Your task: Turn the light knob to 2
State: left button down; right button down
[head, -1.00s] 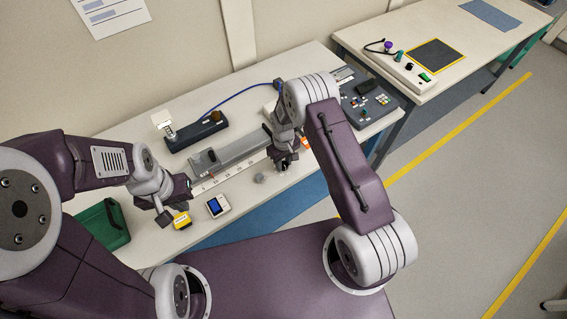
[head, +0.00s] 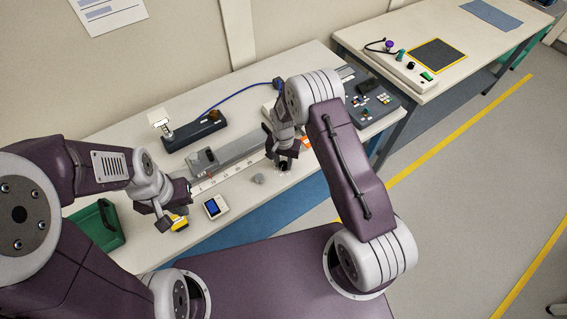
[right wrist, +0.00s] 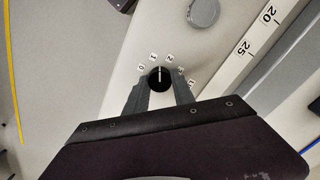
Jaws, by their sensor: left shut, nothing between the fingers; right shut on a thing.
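The light knob (right wrist: 153,78) is a small black round knob with a white line, in the right wrist view. Numbers are printed in an arc around it, with 0 at the left, then 1 and 2 above, and higher ones to the right. The white line points up, between 1 and 2. My right gripper (right wrist: 160,88) is shut on the knob, with a grey finger on each side. In the head view my right gripper (head: 284,166) is at the table's front edge and hides the knob. My left gripper (head: 165,222) is shut and empty beside a yellow item.
The yellow item (head: 180,224) and a small white device with a screen (head: 215,207) lie near the front edge. A grey rail (head: 235,153) with a scale lies behind. A grey round piece (right wrist: 203,12) is near the knob. A green bin (head: 97,225) stands left.

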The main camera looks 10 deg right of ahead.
aim_at(283, 164)
jog(key=m, duration=0.5)
jog(key=shift+b, duration=0.3)
dwell(0.4)
jog(key=c, duration=1.1)
grip_release()
jog(key=shift+o, duration=0.2)
notch_tip(283, 164, up, 9)
jog(key=b, duration=0.1)
jog(key=shift+r, duration=0.1)
